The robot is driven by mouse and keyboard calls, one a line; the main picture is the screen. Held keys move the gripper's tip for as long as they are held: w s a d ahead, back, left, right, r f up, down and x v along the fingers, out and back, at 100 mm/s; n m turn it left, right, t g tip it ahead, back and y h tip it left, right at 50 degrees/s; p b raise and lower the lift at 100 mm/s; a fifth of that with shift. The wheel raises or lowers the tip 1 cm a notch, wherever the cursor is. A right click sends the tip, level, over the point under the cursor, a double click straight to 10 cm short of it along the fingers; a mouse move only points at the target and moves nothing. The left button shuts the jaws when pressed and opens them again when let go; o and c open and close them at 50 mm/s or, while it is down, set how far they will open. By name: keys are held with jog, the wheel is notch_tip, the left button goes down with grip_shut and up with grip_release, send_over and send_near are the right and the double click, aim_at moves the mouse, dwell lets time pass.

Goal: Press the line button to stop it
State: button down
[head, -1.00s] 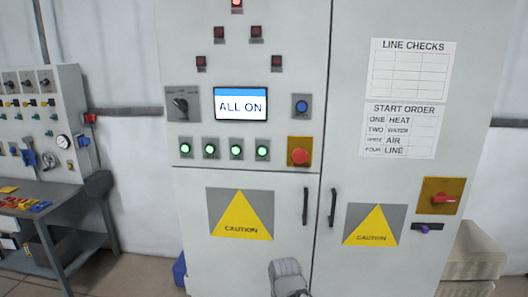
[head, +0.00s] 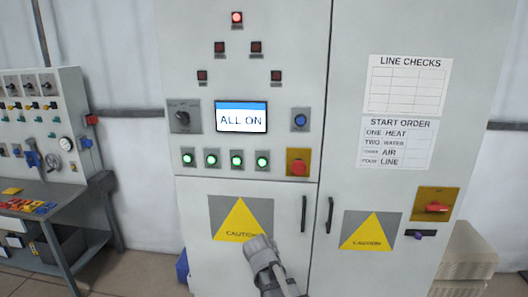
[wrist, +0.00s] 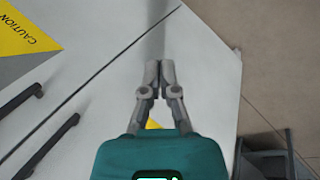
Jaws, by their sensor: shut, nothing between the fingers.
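A white cabinet (head: 250,90) carries a row of several round buttons lit green. The rightmost lit button (head: 262,162) sits beside a red mushroom button (head: 299,167) on a yellow plate. Labels at the buttons are too small to read. The screen (head: 241,117) reads "ALL ON". A posted sheet (head: 397,143) lists the start order heat, water, air, line. In the wrist view my gripper (wrist: 160,68) is shut and empty, in front of the cabinet's lower part. The buttons are not in that view. A grey part of my arm shows low in the head view, below the button row.
A blue button (head: 300,119) and a rotary switch (head: 183,117) flank the screen. Two door handles (head: 304,214) stick out below. A red switch (head: 433,207) is on the right door. A workbench (head: 70,205) stands at the left.

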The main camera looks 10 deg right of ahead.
aim_at(265, 164)
jog(key=w+a+r+n+t+h+p, duration=0.1)
jog(key=w+r+n+t+h+p, duration=0.1)
jog(key=w+r+p, duration=0.3)
jog(key=w+a+r+n+t+h+p, duration=0.2)
jog(key=w+r+p, duration=0.3)
jog(key=r, duration=0.9)
jog(key=w+a+r+n+t+h+p, duration=0.2)
jog(key=w+r+n+h+p, duration=0.2)
jog(key=r, duration=0.6)
jog(key=shift+w+h+p, duration=0.3)
jog(key=shift+w+p, duration=0.2)
jog(key=shift+w, duration=0.5)
jog(key=shift+w+r, duration=0.1)
jog(key=shift+w, duration=0.05)
jog(key=shift+w+d, duration=0.45)
jog(key=shift+w, duration=0.9)
jog(key=shift+w+d, duration=0.4)
jog(key=shift+w, duration=0.9)
jog(key=shift+w+d, duration=0.45)
jog(key=shift+w, duration=0.9)
jog(key=shift+w+d, duration=0.25)
jog(key=shift+w, duration=0.65)
jog(key=shift+s, duration=0.25)
jog(key=shift+s+a, duration=0.25)
jog(key=shift+s, duration=0.35)
jog(key=shift+s, duration=0.1)
